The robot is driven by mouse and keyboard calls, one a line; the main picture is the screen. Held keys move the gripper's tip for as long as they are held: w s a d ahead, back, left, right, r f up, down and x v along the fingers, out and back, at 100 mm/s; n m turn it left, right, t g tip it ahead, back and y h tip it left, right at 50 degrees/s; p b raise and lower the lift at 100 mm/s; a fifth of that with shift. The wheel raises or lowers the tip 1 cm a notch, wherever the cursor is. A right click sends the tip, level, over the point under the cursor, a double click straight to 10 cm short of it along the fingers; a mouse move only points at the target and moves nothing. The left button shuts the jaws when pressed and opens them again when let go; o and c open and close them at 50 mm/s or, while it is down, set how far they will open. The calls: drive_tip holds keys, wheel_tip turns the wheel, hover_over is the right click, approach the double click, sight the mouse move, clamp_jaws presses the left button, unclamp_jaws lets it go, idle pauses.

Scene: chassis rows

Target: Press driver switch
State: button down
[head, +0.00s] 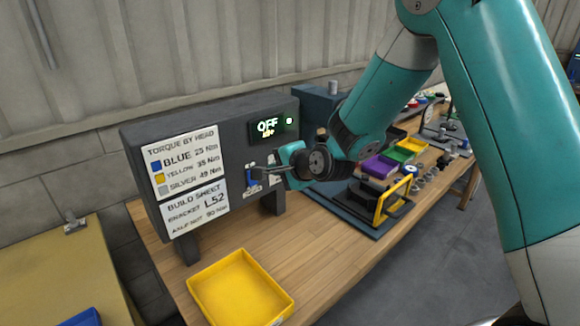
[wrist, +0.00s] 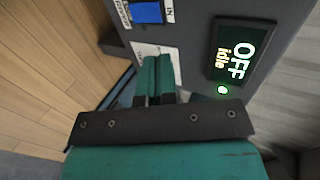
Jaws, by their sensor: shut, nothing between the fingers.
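A dark panel (head: 222,120) stands on the wooden bench. Its display (head: 268,126) reads OFF, with "idle" below in the wrist view (wrist: 232,55). A blue control (head: 250,181) with a white label sits on the panel below the display. It also shows at the top of the wrist view (wrist: 147,12), with "IN" beside it. My gripper (head: 258,173) is shut and empty in front of the panel. In the wrist view its fingers (wrist: 155,78) cover part of another white label (wrist: 150,48). What lies behind them is hidden, and I cannot tell whether they touch the panel.
A yellow tray (head: 240,292) sits on the bench in front of the panel. Purple (head: 380,166) and green (head: 411,149) bins and a yellow-handled frame (head: 393,200) stand to the right. Torque and build-sheet signs (head: 180,163) are on the panel's left. Bare bench lies between tray and frame.

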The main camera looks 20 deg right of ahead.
drive_tip(key=s+r+b, duration=0.1)
drive_tip(key=s+r, duration=0.3)
drive_tip(key=shift+s+d, duration=0.4)
